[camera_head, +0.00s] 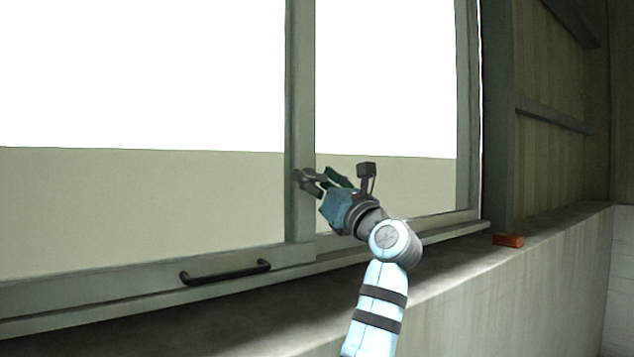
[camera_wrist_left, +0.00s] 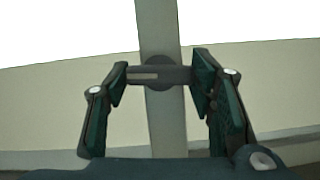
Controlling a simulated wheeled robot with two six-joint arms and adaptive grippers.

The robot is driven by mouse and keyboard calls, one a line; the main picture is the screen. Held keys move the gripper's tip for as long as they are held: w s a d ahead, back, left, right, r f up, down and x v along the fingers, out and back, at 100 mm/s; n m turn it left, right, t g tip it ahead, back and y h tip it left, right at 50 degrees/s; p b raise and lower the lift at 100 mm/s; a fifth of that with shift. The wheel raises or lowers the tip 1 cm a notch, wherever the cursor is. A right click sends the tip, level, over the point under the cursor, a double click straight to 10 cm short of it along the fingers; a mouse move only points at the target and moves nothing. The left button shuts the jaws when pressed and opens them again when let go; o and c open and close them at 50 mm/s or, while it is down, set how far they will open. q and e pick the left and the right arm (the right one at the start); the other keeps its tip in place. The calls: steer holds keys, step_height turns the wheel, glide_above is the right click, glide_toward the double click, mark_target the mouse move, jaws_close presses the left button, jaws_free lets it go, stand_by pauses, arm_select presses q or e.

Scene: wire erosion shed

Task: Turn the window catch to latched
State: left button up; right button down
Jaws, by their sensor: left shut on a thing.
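The window catch (camera_wrist_left: 160,75) is a dark bar on a round base, fixed to the grey-green upright (camera_wrist_left: 158,30) of the window. In the left wrist view the bar lies about level across the upright, with a pale mark on its left half. My left gripper (camera_wrist_left: 158,77) is shut on the catch, with one fingertip at each end of the bar. In the head view my left gripper (camera_head: 322,180) reaches the window's middle upright (camera_head: 300,90). The catch is hard to tell from the fingers there. My right gripper is not in view.
A dark pull handle (camera_head: 225,273) sits on the window's lower rail, left of the upright. A concrete sill (camera_head: 470,265) runs below the window. A small orange block (camera_head: 508,240) lies on it at the right, beside the frame post.

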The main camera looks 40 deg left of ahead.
arm_select(q)
steer(key=m+t, duration=0.1)
steer(key=m, duration=0.2)
steer(key=shift+t+h, duration=0.3)
steer(key=m+t+h, duration=0.1)
steer(key=m, duration=0.1)
steer(key=shift+s+r+m, duration=0.1)
steer(key=shift+m, duration=0.3)
steer(key=m+t+h+p, duration=0.1)
steer(key=m, duration=0.1)
steer(key=m+p, duration=0.1)
steer(key=m, duration=0.2)
steer(key=shift+a+r+t+h, duration=0.1)
steer(key=shift+t+h, duration=0.3)
steer(key=shift+r+m+h+p, duration=0.1)
steer(key=shift+m+h+p, duration=0.3)
steer(key=shift+m+p, duration=0.55)
steer(key=m+h+p, duration=0.1)
steer(key=m+p, duration=0.1)
steer(key=m+h+p, duration=0.1)
steer(key=m+p, duration=0.1)
steer(key=m, duration=0.1)
steer(key=shift+s+r, duration=0.1)
steer(key=shift+r, duration=0.05)
steer(key=shift+m+h+p, duration=0.5)
steer(key=shift+m+p, duration=1.05)
steer(key=shift+m, duration=0.2)
steer(key=o, duration=1.2)
steer(key=shift+c, duration=0.2)
